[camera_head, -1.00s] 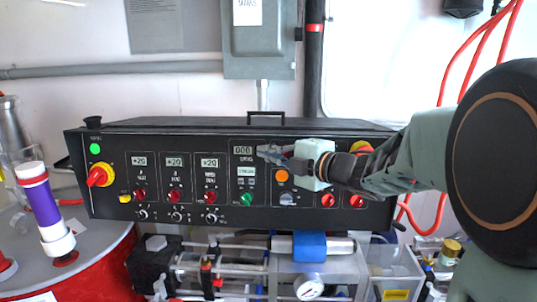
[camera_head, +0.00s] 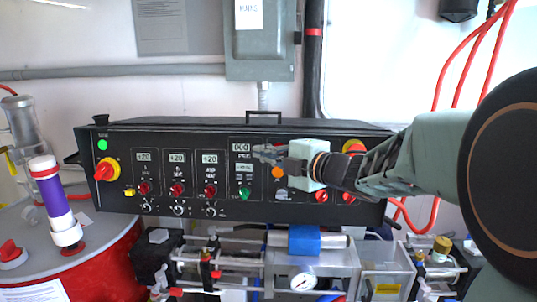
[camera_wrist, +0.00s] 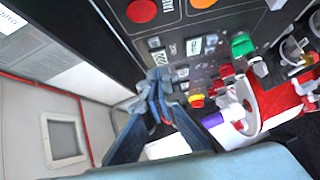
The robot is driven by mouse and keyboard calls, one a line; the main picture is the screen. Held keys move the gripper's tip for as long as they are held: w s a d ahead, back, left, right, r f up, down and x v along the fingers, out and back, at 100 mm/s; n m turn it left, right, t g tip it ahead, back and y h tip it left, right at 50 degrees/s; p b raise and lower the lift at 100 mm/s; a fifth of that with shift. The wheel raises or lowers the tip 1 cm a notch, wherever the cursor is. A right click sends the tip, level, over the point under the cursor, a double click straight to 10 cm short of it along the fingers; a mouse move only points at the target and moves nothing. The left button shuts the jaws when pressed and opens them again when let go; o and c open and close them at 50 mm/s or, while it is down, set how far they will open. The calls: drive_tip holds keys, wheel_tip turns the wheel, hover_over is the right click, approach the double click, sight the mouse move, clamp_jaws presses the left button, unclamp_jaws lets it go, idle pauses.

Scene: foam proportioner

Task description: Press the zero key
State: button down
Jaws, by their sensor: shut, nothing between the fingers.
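A black control panel (camera_head: 110,198) faces me. Its counter display (camera_head: 241,147) reads 000, with a pale label or key area (camera_head: 244,168) below it and a green knob (camera_head: 244,193) lower down. My gripper (camera_head: 257,150) is shut and empty, its tips just right of the display in the head view. In the wrist view the shut fingertips (camera_wrist: 160,76) appear in front of the panel, below a few small keys (camera_wrist: 194,46). I cannot read which of these is the zero key, nor tell whether the tips touch the panel.
An orange button (camera_head: 277,172) lies just below my gripper, with red knobs (camera_head: 321,196) to the right. A yellow-and-red switch (camera_head: 106,170) is at the panel's left. A red drum (camera_head: 110,267) stands at left, pump hardware (camera_head: 303,262) below. Red hoses (camera_head: 437,95) hang at right.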

drive_tip(key=v, duration=0.9)
drive_tip(key=shift+d+p, duration=0.25)
drive_tip(key=shift+p, duration=0.2)
drive_tip(key=shift+s+r, duration=0.1)
